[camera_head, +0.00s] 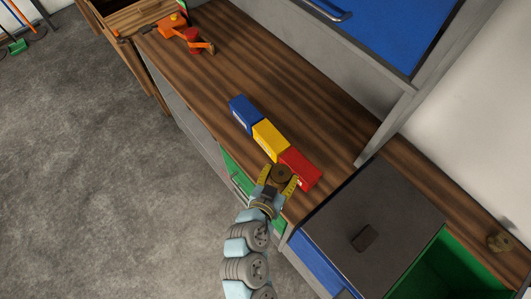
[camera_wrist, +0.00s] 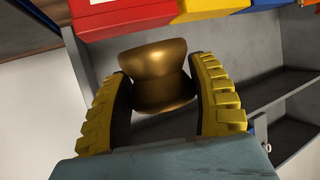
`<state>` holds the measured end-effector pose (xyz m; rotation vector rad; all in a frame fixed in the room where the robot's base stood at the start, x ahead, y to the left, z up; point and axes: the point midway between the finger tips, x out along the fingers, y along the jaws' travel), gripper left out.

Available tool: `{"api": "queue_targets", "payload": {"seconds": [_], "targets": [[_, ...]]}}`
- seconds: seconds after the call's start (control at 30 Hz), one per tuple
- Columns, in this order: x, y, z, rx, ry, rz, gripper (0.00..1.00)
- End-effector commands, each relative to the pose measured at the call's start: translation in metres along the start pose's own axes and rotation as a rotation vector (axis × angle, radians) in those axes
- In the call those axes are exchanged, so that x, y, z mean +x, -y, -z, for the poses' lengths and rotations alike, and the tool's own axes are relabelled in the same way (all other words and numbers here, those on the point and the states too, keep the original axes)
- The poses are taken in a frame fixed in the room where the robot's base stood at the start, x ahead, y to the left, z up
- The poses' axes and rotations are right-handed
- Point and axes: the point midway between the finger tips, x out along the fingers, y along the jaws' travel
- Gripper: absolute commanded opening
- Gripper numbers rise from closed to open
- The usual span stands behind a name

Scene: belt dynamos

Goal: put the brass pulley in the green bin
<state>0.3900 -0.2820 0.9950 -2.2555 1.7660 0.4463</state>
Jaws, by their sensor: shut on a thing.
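My gripper (camera_head: 279,182) is shut on a brass pulley (camera_wrist: 158,75). In the wrist view the waisted, shiny pulley sits between my two yellow ribbed fingers, with its sides partly covered by them. In the head view it shows as a small brown piece at the fingertips, close to the red box at the bench's front edge. A green bin (camera_head: 450,275) is at the lower right, to the right of and below my gripper. Its dark green inside is partly visible, and the picture's edge cuts it off.
Blue (camera_head: 243,112), yellow (camera_head: 270,138) and red (camera_head: 300,168) boxes stand in a row on the wooden bench (camera_head: 240,55). A dark grey panel (camera_head: 375,205) with a brown block adjoins the green bin. Another brass-coloured piece (camera_head: 498,241) lies at right. An orange vise-like tool (camera_head: 180,30) stands far left.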

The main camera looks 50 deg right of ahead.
Motion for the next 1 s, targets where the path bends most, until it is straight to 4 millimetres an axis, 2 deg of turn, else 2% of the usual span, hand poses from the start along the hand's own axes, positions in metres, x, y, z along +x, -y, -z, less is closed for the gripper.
{"api": "queue_targets", "payload": {"seconds": [0.53,1.0], "targets": [[0.036,0.035,-0.01,0.002,-0.007,0.001,0.21],[0.074,0.063,-0.04,-0.002,-0.001,-0.001,0.21]]}}
